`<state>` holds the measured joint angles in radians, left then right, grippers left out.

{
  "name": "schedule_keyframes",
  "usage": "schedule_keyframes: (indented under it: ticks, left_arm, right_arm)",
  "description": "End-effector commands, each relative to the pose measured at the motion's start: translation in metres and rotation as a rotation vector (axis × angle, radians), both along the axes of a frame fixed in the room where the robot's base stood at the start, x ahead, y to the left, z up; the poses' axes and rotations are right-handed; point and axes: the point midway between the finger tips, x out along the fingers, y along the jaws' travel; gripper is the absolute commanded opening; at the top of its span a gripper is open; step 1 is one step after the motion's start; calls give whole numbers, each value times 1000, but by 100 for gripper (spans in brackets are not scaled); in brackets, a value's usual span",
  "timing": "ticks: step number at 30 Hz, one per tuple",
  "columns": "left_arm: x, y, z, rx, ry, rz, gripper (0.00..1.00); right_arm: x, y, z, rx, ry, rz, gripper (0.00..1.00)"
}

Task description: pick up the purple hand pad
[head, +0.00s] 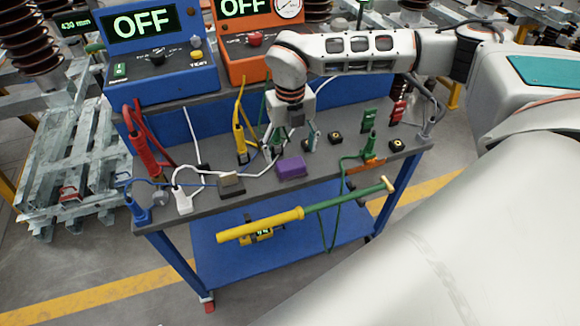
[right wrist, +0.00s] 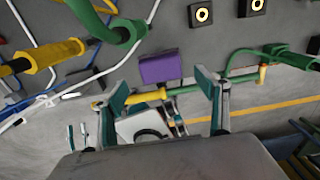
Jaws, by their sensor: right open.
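The purple hand pad (head: 291,168) is a small block lying on the grey top of the cart, near the middle of its front part. In the right wrist view the pad (right wrist: 160,68) shows whole, just beyond the fingertips and between their lines. My right gripper (head: 291,140) points down above and slightly behind the pad in the head view. Its fingers (right wrist: 162,90) are spread, with nothing between them, and apart from the pad. My left gripper is not in view.
A grey-brown block (head: 230,185) lies left of the pad. Yellow (head: 241,145), red (head: 147,150) and white (head: 182,200) clamps with cables crowd the left. A green clamp (head: 369,146) stands right. A yellow-green rod (head: 300,212) runs along the cart's front. Blue (head: 160,75) and orange (head: 245,58) instruments stand behind.

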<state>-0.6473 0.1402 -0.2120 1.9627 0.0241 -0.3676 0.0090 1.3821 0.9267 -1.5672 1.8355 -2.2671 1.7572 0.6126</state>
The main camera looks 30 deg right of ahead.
Motion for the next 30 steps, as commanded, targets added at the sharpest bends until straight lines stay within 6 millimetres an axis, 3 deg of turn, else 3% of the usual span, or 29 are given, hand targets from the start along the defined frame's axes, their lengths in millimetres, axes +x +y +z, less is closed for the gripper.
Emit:
schedule_keyframes:
  ticks: [12, 22, 23, 27, 30]
  left_arm:
    - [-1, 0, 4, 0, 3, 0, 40]
    - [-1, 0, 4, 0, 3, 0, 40]
    - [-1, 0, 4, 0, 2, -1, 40]
    - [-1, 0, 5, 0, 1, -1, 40]
    - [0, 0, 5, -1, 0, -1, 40]
  right_arm:
    - [-1, -1, -51, 2, 1, 2, 74]
    - [0, -1, -59, 3, 0, 2, 74]
    - [0, -1, -59, 3, 0, 2, 68]
    - [0, -1, -59, 3, 0, 2, 32]
    - [0, -1, -59, 3, -1, 2, 32]
